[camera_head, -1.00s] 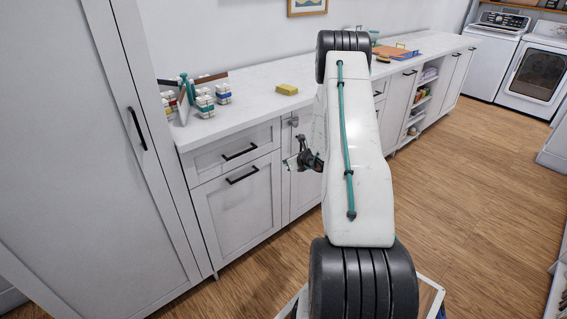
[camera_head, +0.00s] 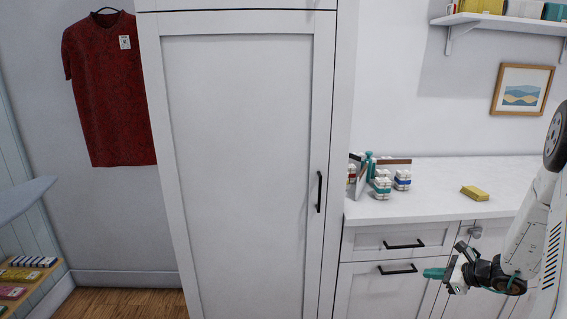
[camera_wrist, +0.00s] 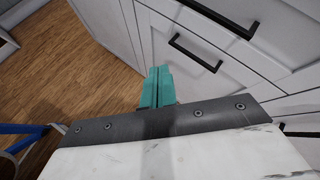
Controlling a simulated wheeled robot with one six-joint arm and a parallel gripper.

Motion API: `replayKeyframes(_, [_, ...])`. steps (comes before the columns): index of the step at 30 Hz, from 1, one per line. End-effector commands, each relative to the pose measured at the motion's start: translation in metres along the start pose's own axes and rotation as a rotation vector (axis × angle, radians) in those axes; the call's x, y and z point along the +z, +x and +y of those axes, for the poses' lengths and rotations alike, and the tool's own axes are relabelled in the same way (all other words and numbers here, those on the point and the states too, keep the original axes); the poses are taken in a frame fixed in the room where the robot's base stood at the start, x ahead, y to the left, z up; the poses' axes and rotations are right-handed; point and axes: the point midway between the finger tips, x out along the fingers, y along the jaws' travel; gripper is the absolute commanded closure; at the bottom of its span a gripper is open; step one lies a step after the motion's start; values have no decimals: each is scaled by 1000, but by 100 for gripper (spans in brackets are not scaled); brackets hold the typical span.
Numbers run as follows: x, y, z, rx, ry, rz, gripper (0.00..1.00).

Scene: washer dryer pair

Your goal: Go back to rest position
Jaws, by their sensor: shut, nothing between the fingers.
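My gripper (camera_head: 432,273) has teal fingers and shows at the lower right in the head view, in front of the drawers below the counter. The fingers are closed together and empty. In the wrist view my gripper (camera_wrist: 157,74) points toward the floor and the white cabinet front, with nothing between the fingers. My arm comes in from the right edge of the head view and is partly cut off there.
A tall white cabinet (camera_head: 240,150) stands left of the counter (camera_head: 435,185). Small stacked boxes (camera_head: 381,184) and a yellow sponge-like block (camera_head: 475,192) lie on the counter. Drawer handles (camera_head: 398,268) jut out near my gripper. A red shirt (camera_head: 108,90) hangs at left. Wood floor (camera_wrist: 70,60) is open.

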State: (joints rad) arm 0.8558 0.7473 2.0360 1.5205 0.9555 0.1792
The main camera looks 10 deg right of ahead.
Motion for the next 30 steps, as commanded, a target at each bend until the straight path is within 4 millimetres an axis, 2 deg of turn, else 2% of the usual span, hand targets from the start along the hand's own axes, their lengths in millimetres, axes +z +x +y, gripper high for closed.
replayKeyframes(1, [31,-5,16,73,-102,-11,100])
replayKeyframes(6, [114,-28,85,344,-451,-41,100])
replayKeyframes(9, [152,-48,127,497,-650,-48,100])
replayKeyframes(12, [182,-71,167,640,-841,-48,100])
replayKeyframes(15, [204,-97,203,773,-1025,-37,100])
replayKeyframes(21, [230,-151,262,1003,-1371,14,100])
replayKeyframes(24, [237,-178,284,1093,-1536,56,100])
replayKeyframes(30, [247,-224,317,1206,-1844,162,100])
